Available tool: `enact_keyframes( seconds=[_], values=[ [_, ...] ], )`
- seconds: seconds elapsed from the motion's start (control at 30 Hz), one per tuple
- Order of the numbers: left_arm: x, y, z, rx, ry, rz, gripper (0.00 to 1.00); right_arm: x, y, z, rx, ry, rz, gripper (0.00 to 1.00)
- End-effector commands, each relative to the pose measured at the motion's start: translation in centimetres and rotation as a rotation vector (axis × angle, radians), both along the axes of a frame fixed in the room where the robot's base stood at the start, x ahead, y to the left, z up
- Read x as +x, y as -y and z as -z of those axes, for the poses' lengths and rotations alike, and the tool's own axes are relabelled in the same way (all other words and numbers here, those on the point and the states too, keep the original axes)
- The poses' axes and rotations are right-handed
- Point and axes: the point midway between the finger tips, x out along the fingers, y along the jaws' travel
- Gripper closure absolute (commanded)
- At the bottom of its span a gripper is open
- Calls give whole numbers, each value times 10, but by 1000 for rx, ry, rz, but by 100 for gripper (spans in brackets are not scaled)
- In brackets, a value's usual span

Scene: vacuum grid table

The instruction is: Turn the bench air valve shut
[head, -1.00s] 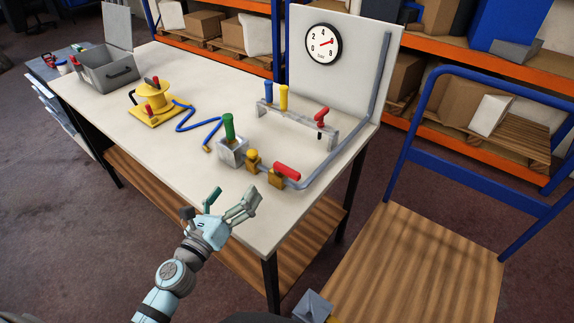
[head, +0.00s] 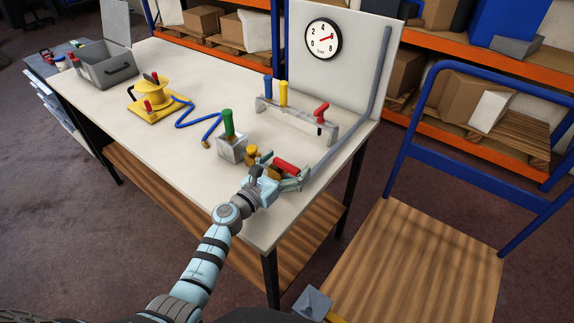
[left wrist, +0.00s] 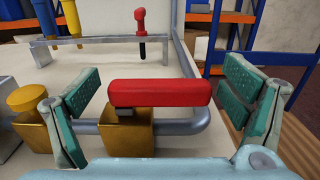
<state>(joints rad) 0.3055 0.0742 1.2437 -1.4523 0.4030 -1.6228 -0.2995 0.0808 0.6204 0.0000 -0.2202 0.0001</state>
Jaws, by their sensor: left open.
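The bench air valve has a red lever handle (head: 287,165) on a brass body, fitted to a grey pipe (head: 345,135) at the bench's near right. In the left wrist view the red handle (left wrist: 160,93) lies crosswise above its brass body (left wrist: 126,132), in line with the pipe. My left gripper (head: 284,170) is at the valve. In the left wrist view its green finger pads (left wrist: 160,98) stand open on either side of the handle, with gaps at both ends. My right gripper is not seen.
A brass fitting with a yellow cap (left wrist: 28,98) stands just left of the valve. A grey box with a green handle (head: 231,146) is beside it. A rack (head: 297,115) holding blue, yellow and red-handled tools stands behind.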

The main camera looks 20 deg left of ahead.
Motion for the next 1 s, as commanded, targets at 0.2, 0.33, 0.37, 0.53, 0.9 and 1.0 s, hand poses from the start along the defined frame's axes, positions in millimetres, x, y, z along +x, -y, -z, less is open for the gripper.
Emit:
enact_keyframes(
  seconds=[0.2,0.33,0.37,0.53,0.9,1.0],
  values=[
    [0,0,-1,0,0,0,19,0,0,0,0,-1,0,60],
    [0,0,-1,0,0,0,40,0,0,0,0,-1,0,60],
    [0,0,-1,0,0,0,44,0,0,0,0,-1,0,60],
    [0,0,0,0,0,0,72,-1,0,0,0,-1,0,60],
    [-3,-8,1,3,1,26,79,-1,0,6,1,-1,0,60],
    [-5,-15,2,4,1,55,79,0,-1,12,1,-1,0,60]
  ],
)
